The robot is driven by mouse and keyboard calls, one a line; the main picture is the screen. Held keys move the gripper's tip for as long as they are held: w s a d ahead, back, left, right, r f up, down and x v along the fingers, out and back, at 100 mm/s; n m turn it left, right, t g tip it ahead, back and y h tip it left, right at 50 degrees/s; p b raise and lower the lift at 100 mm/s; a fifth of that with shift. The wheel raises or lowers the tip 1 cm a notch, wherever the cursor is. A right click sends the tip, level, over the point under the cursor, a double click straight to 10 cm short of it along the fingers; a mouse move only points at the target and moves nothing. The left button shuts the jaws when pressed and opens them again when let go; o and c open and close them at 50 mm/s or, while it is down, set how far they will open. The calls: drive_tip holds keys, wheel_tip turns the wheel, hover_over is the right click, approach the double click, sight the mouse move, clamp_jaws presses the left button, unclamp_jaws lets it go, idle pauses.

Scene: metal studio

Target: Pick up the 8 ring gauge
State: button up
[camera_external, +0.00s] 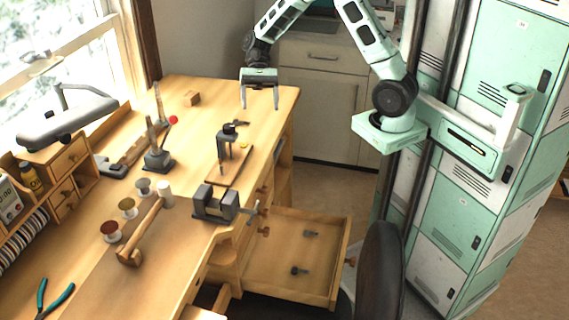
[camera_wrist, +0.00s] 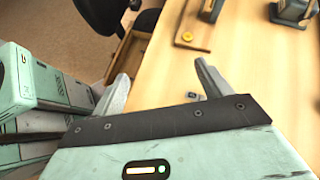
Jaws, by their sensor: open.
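My gripper (camera_external: 260,103) is open and empty above the far end of the wooden workbench, with its fingers pointing down. In the wrist view its two fingers (camera_wrist: 160,75) stand wide apart, with bare bench top and the bench edge between them. A small dark grey piece (camera_external: 240,123) lies on the bench just in front of the gripper. It also shows in the wrist view (camera_wrist: 194,96), beside the right finger and partly hidden by the gripper. It may be the 8 ring gauge, but it is too small to read any marking.
A wooden board (camera_external: 226,168) with a clamp (camera_external: 224,145) and a yellow disc (camera_wrist: 187,36) lies near the small piece. A vise (camera_external: 216,203) stands at the bench edge above an open drawer (camera_external: 290,270). A wooden block (camera_external: 192,98) lies behind. The far bench end is mostly clear.

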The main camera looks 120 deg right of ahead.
drive_tip(key=s+d+m+t, duration=0.2)
drive_tip(key=d, duration=0.2)
drive_tip(key=s+d+m+t, duration=0.1)
drive_tip(key=s+d+m, duration=0.1)
drive_tip(key=d, duration=0.3)
drive_tip(key=s+d+m+t+h, duration=0.1)
drive_tip(key=s+d+m+t, duration=0.1)
drive_tip(key=d, duration=0.3)
drive_tip(key=shift+s+d+t, duration=0.25)
drive_tip(key=shift+s+t, duration=0.05)
drive_tip(key=shift+s, duration=0.55)
drive_tip(key=p+x, duration=0.2)
drive_tip(key=x, duration=1.5)
drive_tip(key=shift+w+d+f, duration=0.1)
drive_tip(key=shift+f, duration=0.05)
drive_tip(key=shift+c, duration=0.4)
drive_tip(key=c, duration=1)
